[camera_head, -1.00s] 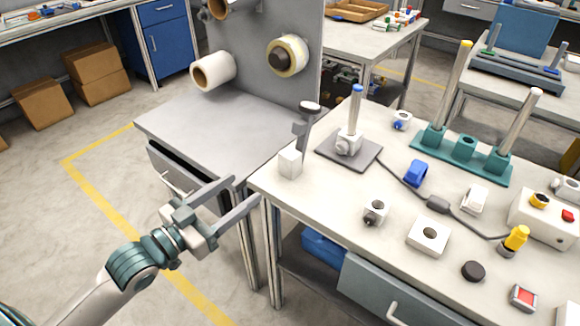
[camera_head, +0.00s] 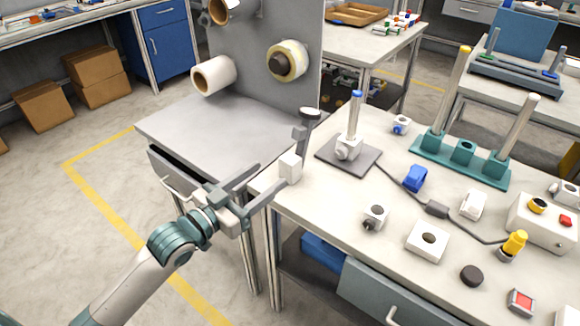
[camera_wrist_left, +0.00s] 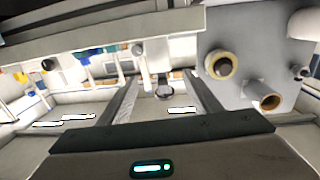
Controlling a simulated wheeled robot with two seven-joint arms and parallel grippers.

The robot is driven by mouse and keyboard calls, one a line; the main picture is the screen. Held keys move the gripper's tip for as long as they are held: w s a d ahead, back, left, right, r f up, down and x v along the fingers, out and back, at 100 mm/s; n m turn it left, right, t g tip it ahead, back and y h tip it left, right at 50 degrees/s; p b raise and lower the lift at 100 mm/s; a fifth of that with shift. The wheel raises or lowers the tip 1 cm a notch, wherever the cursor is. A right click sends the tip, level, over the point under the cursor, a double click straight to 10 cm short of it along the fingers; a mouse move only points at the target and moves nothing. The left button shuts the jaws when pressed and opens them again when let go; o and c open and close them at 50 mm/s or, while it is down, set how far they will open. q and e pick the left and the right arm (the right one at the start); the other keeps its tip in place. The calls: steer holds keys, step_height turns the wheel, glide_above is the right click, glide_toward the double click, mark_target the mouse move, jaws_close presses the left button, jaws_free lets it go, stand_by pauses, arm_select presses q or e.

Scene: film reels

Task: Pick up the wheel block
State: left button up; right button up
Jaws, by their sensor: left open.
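A small white block (camera_head: 290,168) stands at the left corner of the work table; a grey post with a round dark-and-white wheel (camera_head: 310,114) rises at it. I take this as the wheel block. In the left wrist view a round dark wheel (camera_wrist_left: 164,92) shows between the two spread fingers. My right gripper is not in view.
The work table (camera_head: 330,205) holds a grey base plate with a blue-tipped post (camera_head: 355,115), a blue clip (camera_head: 415,178) and a teal stand (camera_head: 463,152). A grey bench (camera_head: 200,125) with a reel panel stands left. A cable crosses the table.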

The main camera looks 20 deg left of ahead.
mark_target(285, 165)
arm_select(q)
steer(key=x, duration=0.3)
steer(key=shift+w+d, duration=0.15)
steer(key=shift+w, duration=0.2)
steer(key=shift+w+d, duration=0.2)
steer(key=shift+w, duration=0.1)
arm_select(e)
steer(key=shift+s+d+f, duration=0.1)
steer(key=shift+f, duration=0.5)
arm_select(q)
steer(key=shift+w+d, duration=0.2)
steer(key=shift+w, duration=0.3)
steer(key=p+x, duration=0.1)
steer(key=x, duration=0.2)
steer(key=shift+f, duration=0.1)
steer(key=shift+w+d, duration=0.25)
steer(key=shift+w, duration=0.25)
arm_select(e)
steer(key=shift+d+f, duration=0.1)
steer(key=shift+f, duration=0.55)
